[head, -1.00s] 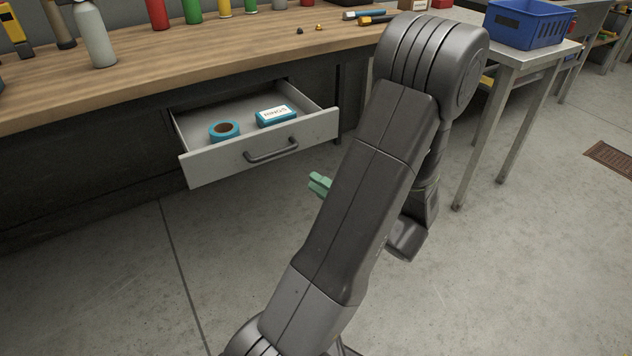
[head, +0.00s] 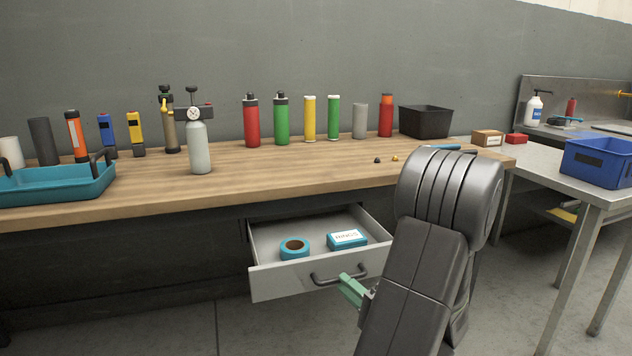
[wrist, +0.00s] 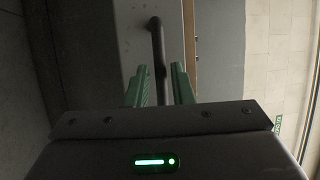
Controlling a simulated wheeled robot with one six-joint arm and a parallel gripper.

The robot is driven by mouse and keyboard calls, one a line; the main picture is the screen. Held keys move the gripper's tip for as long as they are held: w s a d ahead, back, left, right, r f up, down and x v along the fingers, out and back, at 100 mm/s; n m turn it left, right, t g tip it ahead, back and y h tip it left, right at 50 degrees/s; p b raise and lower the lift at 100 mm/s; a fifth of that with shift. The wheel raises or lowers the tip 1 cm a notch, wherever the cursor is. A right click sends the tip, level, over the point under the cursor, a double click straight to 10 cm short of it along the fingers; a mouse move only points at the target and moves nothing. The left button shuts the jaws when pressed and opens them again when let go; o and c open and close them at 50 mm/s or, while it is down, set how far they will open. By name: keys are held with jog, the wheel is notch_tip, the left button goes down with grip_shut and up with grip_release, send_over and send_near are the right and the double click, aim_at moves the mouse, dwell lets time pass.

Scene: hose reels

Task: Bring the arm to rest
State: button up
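My gripper (head: 352,288) shows green fingers close in front of the drawer handle in the head view; my arm hides part of it. In the wrist view my gripper (wrist: 160,88) has its two fingers apart with no object gripped. The dark handle (wrist: 157,45) lines up with the gap between them; I cannot tell whether it lies between the fingertips or just beyond. The drawer (head: 270,283) under the bench is pulled open. It holds a blue tape roll (head: 295,248) and a blue labelled box (head: 347,239).
A metal table (head: 535,166) with a blue basket (head: 600,163) stands at right. Floor is bare below the drawer.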

jog(key=shift+x, duration=1.45)
